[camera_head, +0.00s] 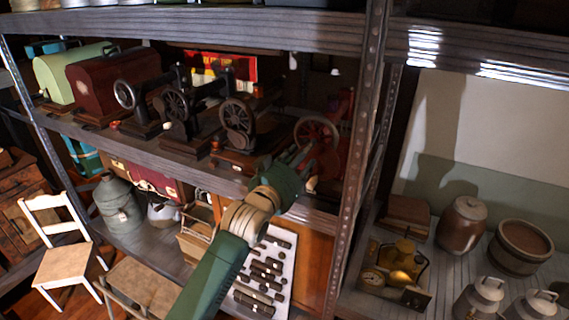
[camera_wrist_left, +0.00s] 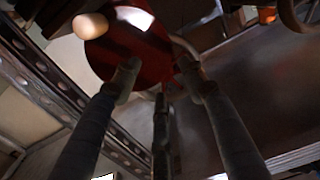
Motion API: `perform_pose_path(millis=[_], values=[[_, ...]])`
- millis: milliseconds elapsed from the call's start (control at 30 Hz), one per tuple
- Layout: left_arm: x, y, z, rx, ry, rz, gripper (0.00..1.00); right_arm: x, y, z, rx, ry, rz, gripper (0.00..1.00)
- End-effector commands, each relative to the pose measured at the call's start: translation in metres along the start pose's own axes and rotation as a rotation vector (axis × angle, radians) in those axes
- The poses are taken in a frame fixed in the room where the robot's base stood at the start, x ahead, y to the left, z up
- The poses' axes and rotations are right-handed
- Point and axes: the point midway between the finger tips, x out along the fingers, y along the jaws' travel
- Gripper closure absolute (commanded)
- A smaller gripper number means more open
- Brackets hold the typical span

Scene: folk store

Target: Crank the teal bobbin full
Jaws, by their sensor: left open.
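A red hand-cranked machine with a spoked wheel (camera_head: 317,132) stands at the right end of the middle shelf. My left gripper (camera_head: 298,157) reaches in from below and has its fingers just in front of the machine, below the wheel. In the left wrist view the fingers of my left gripper (camera_wrist_left: 160,78) are spread apart with nothing clearly held between them. A round red part (camera_wrist_left: 130,45) lies just beyond the fingertips, and a pale wooden knob (camera_wrist_left: 90,26) sticks out at its upper left. I cannot tell whether the fingertips touch the red part. I cannot make out a teal bobbin.
Black sewing machines (camera_head: 237,125) stand on the same shelf to the left. A metal shelf post (camera_head: 358,130) rises close to the right of the red machine.

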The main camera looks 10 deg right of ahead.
Motion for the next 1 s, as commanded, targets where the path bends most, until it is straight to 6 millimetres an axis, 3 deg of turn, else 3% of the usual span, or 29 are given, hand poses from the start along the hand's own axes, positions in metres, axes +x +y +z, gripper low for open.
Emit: perform_pose_path(millis=[367, 1000], values=[[-0.004, 0.000, 0.001, 0.000, 0.000, 0.000, 0.58, 0.000, 0.000, 0.000, 0.000, -0.001, 0.000, 0.66], [-0.056, 0.000, 0.001, 0.000, 0.000, -0.001, 0.58, 0.000, -0.001, 0.001, 0.000, -0.001, -0.001, 0.66]])
